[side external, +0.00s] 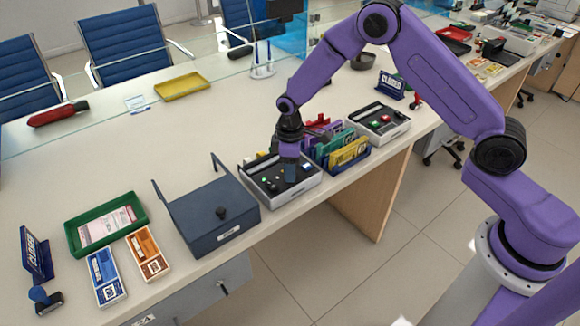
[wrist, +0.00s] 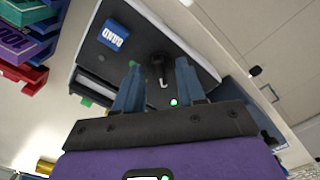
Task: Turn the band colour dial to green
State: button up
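The grey-white device with a black top (side external: 266,190) stands near the counter's front edge, and it fills the middle of the wrist view (wrist: 195,52). A blue label reading BAND (wrist: 113,35) is on its top. A black dial (wrist: 157,66) with a short white mark stands near the label. My gripper (side external: 289,174) points down over the device. In the wrist view my gripper (wrist: 158,65) is open, with one finger on each side of the dial; I cannot tell whether they touch it. A green light (wrist: 173,102) shows between the fingers.
A dark blue box (side external: 207,210) is close on the left. A green tray (side external: 107,222) lies farther left. The counter behind is mostly clear.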

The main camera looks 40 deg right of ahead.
grip_shut()
jog(key=shift+m, duration=0.3)
jog(key=m, duration=0.9)
jog(key=shift+m, duration=0.4)
jog(key=m, duration=0.5)
jog(key=shift+m, duration=2.2)
